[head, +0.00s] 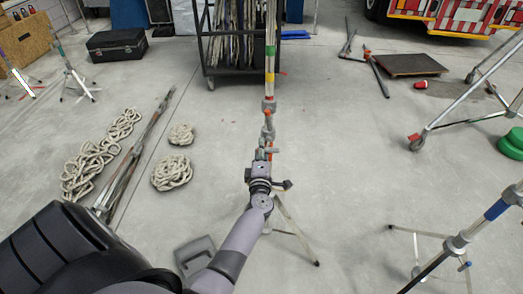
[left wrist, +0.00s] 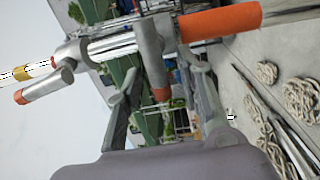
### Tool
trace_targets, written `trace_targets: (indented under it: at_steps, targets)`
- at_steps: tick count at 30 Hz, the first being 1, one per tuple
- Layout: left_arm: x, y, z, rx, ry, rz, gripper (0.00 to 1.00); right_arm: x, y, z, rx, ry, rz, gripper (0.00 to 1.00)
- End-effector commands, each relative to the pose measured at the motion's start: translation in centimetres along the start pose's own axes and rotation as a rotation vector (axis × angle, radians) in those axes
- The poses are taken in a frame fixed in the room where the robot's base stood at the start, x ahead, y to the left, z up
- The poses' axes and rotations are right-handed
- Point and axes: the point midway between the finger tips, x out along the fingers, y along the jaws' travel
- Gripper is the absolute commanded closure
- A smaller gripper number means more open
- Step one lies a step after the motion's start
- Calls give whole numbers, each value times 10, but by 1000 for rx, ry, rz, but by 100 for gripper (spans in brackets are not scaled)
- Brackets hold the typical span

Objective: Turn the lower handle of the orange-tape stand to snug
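The stand (head: 269,75) rises upright in the middle of the head view, with green, yellow and orange bands on its pole and splayed legs below. My left gripper (head: 265,162) is at its lower clamp, hiding part of the pole there. In the left wrist view, the left gripper (left wrist: 165,105) is open, one finger on each side of a grey lever handle with an orange tip (left wrist: 160,94). I see gaps on both sides of the tip. Wide orange tape (left wrist: 220,22) wraps the tube beside it. Another orange-tipped handle (left wrist: 42,86) sits further along the pole. My right gripper is not in view.
Coiled ropes (head: 171,172) and a bundle of folded poles (head: 132,163) lie on the floor to the left. A black wheeled rack (head: 205,45) stands behind the stand. Another stand with a blue band (head: 496,210) is at the right. Floor between is mostly clear.

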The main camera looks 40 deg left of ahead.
Motion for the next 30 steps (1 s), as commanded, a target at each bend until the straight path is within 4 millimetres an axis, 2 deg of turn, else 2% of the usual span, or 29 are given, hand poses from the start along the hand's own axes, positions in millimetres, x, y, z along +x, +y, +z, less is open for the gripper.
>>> trace_targets:
  at_steps: [4, 12, 15, 19, 30]
  targets:
    - [-13, -1, 1, -1, -1, -2, 66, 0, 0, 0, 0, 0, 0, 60]
    - [-58, -1, 0, -1, -1, -3, 66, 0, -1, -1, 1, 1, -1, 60]
    - [-68, -1, 0, 0, 0, -2, 66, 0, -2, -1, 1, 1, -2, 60]
    - [-75, 0, 0, 0, 1, -1, 66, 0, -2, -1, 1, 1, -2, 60]
    - [-75, 0, 0, 0, 0, -1, 66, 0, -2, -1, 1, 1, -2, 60]
